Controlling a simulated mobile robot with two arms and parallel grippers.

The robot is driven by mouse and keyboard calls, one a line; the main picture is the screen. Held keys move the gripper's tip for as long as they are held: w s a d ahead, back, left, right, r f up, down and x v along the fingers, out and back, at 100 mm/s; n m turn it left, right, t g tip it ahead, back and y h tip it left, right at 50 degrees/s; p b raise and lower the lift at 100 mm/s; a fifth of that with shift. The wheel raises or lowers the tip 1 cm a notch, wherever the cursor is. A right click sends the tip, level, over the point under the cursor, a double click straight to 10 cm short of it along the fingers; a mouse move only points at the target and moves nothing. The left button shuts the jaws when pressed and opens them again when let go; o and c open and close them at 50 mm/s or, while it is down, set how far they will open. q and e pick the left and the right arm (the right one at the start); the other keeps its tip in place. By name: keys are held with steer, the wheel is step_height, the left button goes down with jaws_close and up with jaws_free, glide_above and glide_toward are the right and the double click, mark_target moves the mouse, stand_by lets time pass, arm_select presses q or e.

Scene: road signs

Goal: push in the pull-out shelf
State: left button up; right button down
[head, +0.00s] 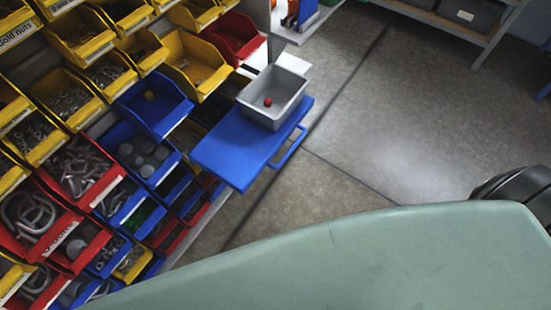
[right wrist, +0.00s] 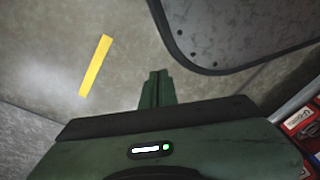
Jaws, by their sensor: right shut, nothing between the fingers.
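The blue pull-out shelf (head: 238,152) sticks out from the rack of bins in the head view. Its blue bar handle (head: 287,147) is on the outer edge, facing the open floor. A grey bin (head: 273,96) stands on the shelf with a small red object (head: 268,102) inside. My right gripper (right wrist: 158,76) shows in the right wrist view, with its green fingers together and nothing between them, above the floor. It is apart from the shelf, which is not in that view. My left gripper is not in view.
A rack of yellow, red and blue bins (head: 85,165) fills the left of the head view. The grey floor (head: 400,120) right of the shelf is open. A low shelf unit (head: 440,20) stands at the back. The wrist view shows a yellow floor stripe (right wrist: 97,65).

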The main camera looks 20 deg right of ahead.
steer(key=w+r+m+t+y, duration=0.3)
steer(key=w+r+m+t, duration=0.1)
steer(key=w+r+m, duration=1.25)
steer(key=w+a+r+m+t+y, duration=0.25)
steer(key=r+m, duration=0.25)
steer(key=r, duration=0.4)
steer(key=w+a+r+m+t+y, duration=0.15)
steer(key=w+r+m, duration=0.3)
steer(key=r, duration=0.45)
glide_toward(261, 168)
step_height(261, 168, down, 3)
steer(key=w+a, duration=0.1)
steer(key=w, duration=0.1)
steer(key=w+a, duration=0.1)
steer(key=shift+w+a+f+m+h+p, duration=0.1)
steer(key=shift+w+a+m+h+p, duration=0.15)
steer(key=shift+m+h+p, duration=0.1)
steer(key=shift+w+a, duration=0.45)
steer(key=shift+w, duration=0.05)
steer(key=shift+w, duration=0.1)
